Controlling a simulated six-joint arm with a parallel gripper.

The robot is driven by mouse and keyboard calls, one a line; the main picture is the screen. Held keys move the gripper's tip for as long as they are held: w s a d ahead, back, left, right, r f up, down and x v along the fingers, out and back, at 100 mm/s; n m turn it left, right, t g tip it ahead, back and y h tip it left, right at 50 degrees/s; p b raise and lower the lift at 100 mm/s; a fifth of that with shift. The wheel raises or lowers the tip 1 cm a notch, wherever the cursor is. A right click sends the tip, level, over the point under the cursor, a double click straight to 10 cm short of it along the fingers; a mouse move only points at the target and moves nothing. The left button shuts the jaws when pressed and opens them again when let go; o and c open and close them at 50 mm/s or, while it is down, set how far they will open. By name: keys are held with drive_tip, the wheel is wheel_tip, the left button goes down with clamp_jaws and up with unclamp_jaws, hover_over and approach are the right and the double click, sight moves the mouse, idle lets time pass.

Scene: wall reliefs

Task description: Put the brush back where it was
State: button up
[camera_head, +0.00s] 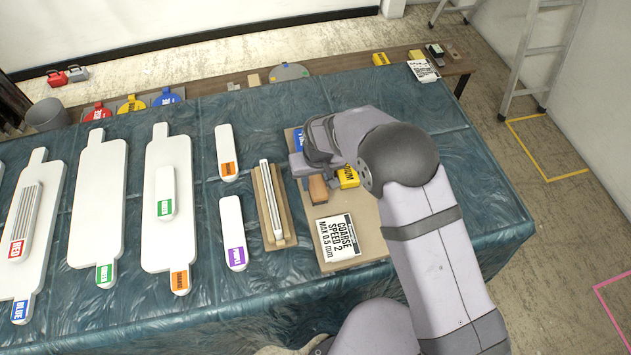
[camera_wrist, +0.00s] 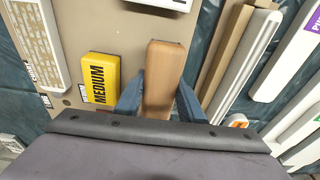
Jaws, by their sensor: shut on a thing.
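The brush (camera_wrist: 165,75) shows as a brown wooden block in the wrist view. My gripper (camera_wrist: 160,98) has one blue finger on each side of it and is shut on it. In the head view the brush (camera_head: 318,190) shows below my gripper (camera_head: 305,168), over the tan board (camera_head: 366,222). I cannot tell whether its underside touches the board. Its bristles are hidden. A yellow block marked MEDIUM (camera_wrist: 100,78) lies left of the brush in the wrist view, apart from it.
A white "COARSE SPEED 2" card (camera_head: 337,238) lies at the board's near end. A wooden tray with a pale bar (camera_head: 268,205) lies left of the board. White panels (camera_head: 168,230) with coloured tags fill the table's left. My arm hides the board's right side.

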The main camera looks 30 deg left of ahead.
sight(317, 184)
drive_tip(key=shift+f, duration=0.9)
drive_tip(key=shift+f, duration=0.15)
drive_tip(key=o, duration=1)
drive_tip(key=shift+r+p, duration=0.25)
drive_tip(key=shift+p, duration=0.05)
drive_tip(key=r+b, duration=0.1)
drive_tip(key=r, duration=0.3)
drive_tip(key=s+r+b, duration=0.1)
drive_tip(key=r, duration=0.2)
drive_tip(key=d+r+b, duration=0.1)
drive_tip(key=r, duration=0.3)
drive_tip(key=shift+s+d+r, duration=0.1)
drive_tip(key=shift+s+r, duration=0.05)
drive_tip(key=shift+r, duration=0.2)
